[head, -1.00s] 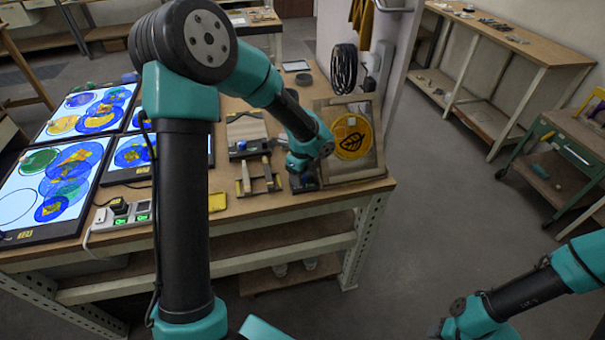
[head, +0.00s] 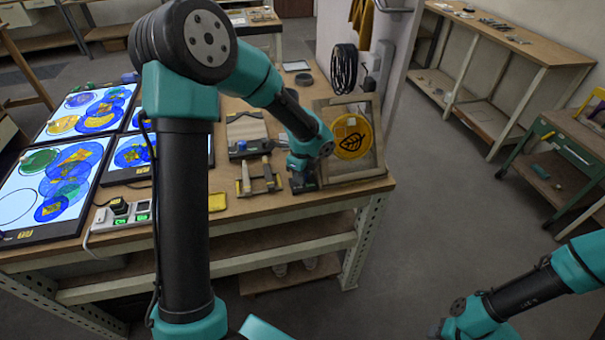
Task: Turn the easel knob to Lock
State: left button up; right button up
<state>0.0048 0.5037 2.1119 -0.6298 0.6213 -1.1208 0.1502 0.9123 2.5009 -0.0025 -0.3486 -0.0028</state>
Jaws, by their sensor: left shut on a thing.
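The easel (head: 366,175) is a wooden frame at the right end of the workbench, bearing a round yellow pane with a black leaf (head: 352,138). My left gripper (head: 303,186) points down at the easel's lower left side, close to the bench top. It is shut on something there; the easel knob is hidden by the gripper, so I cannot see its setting. My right gripper (head: 438,329) is low at the right, away from the bench, and too small and dark to tell whether it is open.
Lit panels with coloured discs (head: 70,185) cover the bench's left part. A black coil (head: 344,68) hangs behind the easel.

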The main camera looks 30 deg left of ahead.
pick_arm(q)
jog(key=n, duration=0.5)
jog(key=shift+n, duration=0.3)
jog(key=n, duration=0.5)
jog(key=shift+n, duration=0.3)
jog(key=o, duration=0.9)
jog(key=shift+o, duration=0.2)
jog(key=shift+r, duration=0.1)
notch_tip(320, 180, up, 17)
jog(key=shift+r, duration=0.15)
dwell(0.3)
